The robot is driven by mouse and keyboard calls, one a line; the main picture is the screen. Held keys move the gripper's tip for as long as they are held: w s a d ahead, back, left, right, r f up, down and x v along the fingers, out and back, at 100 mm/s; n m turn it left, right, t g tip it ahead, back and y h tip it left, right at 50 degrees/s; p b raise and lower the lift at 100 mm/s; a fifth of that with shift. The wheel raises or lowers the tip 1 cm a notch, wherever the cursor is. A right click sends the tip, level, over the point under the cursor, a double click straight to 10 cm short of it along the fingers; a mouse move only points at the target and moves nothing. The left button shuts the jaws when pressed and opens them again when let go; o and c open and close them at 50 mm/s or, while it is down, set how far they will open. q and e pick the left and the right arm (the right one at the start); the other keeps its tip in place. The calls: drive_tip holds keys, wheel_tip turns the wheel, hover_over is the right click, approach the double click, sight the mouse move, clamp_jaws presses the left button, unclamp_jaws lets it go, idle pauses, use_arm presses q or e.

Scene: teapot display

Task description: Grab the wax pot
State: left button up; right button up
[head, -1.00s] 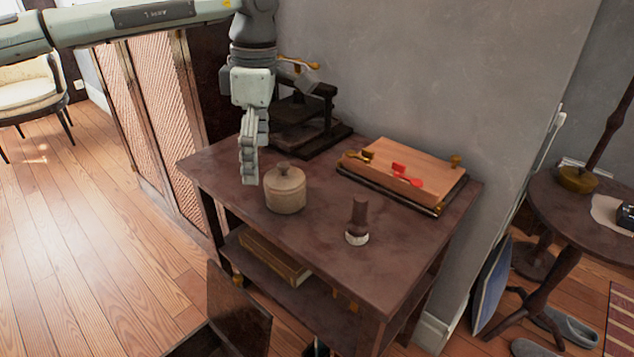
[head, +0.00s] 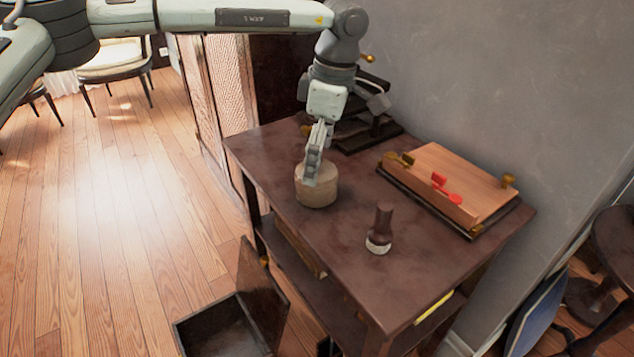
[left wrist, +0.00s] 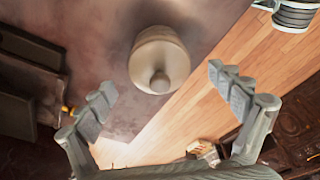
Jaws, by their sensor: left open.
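The wax pot (head: 318,190), a small round beige pot with a knobbed lid, stands upright on the dark table (head: 300,237), near its left edge. My left gripper (head: 314,168) reaches down over the pot and hides part of its lid in the head view. In the left wrist view the pot (left wrist: 159,60) lies ahead of the two spread fingers of my left gripper (left wrist: 165,95), in the gap between them and beyond their tips. The gripper is open and empty. My right gripper is not in view.
A brush-like tool (head: 381,228) stands on the table right of the pot. A wooden board (head: 463,183) with red and brass pieces lies at the right. A dark press-like stand (head: 365,135) is behind. An open box (head: 222,330) sits on the floor.

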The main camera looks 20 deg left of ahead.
use_arm(q)
drive_tip(key=shift+a+f, duration=0.15)
drive_tip(key=shift+f, duration=1)
drive_tip(key=c, duration=1.7)
